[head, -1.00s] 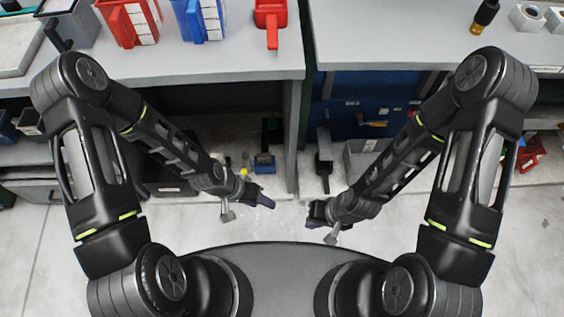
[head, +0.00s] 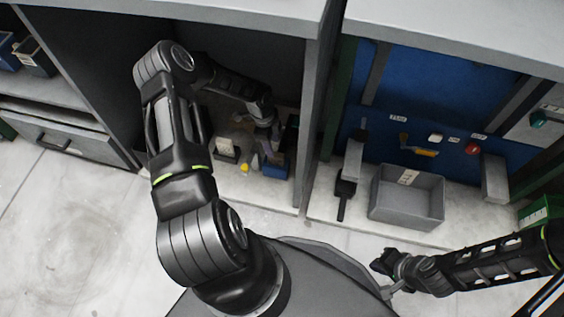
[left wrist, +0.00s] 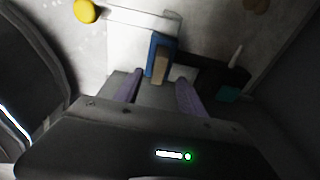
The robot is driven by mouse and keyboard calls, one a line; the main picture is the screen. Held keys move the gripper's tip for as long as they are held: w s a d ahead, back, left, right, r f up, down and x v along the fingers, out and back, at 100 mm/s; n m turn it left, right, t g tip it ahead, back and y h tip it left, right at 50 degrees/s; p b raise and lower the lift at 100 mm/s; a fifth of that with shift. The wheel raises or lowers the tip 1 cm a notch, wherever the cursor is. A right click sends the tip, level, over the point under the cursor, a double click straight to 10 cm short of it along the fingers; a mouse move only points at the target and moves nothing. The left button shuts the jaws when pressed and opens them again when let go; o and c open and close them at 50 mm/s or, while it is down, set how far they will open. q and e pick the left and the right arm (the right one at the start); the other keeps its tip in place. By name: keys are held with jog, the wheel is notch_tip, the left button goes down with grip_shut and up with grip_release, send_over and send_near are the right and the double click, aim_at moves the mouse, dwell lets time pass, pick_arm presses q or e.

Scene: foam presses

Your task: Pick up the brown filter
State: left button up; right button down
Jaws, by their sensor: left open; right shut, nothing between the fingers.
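In the left wrist view, a small tan-brown upright block (left wrist: 161,66), which looks like the brown filter, stands against a blue part (left wrist: 152,50). My left gripper (left wrist: 160,90) is open, its two purple fingers pointing toward the block with a gap to either side. The block appears just beyond the fingertips; I cannot tell whether it is partly between them. In the head view my left gripper (head: 272,130) is low inside the left bench opening, above a blue container (head: 275,171). The filter is not clear there. My right gripper (head: 383,265) is shut and empty, out over the floor.
A yellow round object (left wrist: 85,11) and a dark item with a teal part (left wrist: 228,94) flank the block. Bench side walls (head: 316,110) bound the opening. A grey bin (head: 407,199) stands to the right. The floor at the left is clear.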

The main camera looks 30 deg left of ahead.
aim_at(276, 156)
pick_arm(q)
jog(key=shift+d+f+b, duration=0.2)
jog(key=shift+f+b, duration=0.25)
jog(key=shift+f, duration=0.85)
jog(key=f, duration=0.1)
jog(key=f+b, duration=0.1)
jog(key=f, duration=0.1)
jog(key=f+b, duration=0.1)
jog(key=f, duration=0.1)
jog(key=shift+w+d+f, duration=0.1)
jog(key=shift+w+d, duration=0.05)
jog(key=shift+d, duration=0.2)
grip_shut()
